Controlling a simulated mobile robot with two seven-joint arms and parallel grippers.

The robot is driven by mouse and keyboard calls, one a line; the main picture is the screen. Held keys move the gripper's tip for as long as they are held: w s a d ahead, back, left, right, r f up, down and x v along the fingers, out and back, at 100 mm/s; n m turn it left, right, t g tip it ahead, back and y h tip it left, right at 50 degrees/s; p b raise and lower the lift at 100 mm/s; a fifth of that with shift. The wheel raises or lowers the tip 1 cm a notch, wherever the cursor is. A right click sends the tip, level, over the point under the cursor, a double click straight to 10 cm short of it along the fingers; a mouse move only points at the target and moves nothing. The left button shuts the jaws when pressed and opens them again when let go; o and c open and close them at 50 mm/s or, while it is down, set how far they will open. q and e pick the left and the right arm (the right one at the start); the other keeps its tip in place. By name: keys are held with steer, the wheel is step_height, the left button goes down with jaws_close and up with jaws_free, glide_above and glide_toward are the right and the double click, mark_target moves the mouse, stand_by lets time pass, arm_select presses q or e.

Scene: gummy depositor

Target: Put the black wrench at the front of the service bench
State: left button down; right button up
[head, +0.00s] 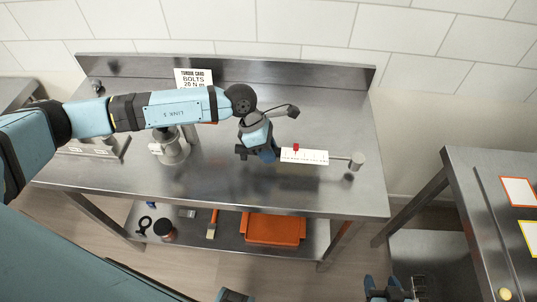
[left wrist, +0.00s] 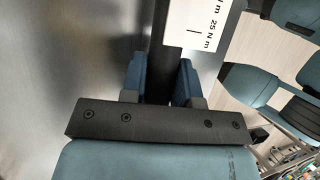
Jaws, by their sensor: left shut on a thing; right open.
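The black wrench shows a white scale plate (head: 304,156) with a red pointer and a silver rod and head to its right, above the steel service bench (head: 290,195). My left gripper (head: 262,153) is shut on its dark handle at the left end. In the left wrist view the dark wrench handle (left wrist: 162,55) runs between the two blue fingers of the left gripper (left wrist: 161,80), with the white plate beyond. I cannot tell whether the wrench touches the bench top. My right gripper (head: 390,290) is open and empty at the bottom edge, partly cut off.
A torque card (head: 193,78) stands at the back of the bench. A metal vessel (head: 170,148) stands left, under my arm. The lower shelf holds an orange tray (head: 274,228). Another steel bench (head: 490,205) is at right. The bench's front strip looks clear.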

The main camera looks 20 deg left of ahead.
arm_select(q)
step_height(320, 180, down, 3)
steer(key=shift+r, duration=0.15)
steer(key=c, duration=0.9)
jaws_free()
steer(key=shift+o, duration=0.2)
steer(key=shift+a+r, duration=0.1)
steer(key=b+v, duration=0.2)
steer(key=v, duration=0.9)
steer(key=shift+r, duration=0.4)
steer(key=shift+w+a, duration=0.1)
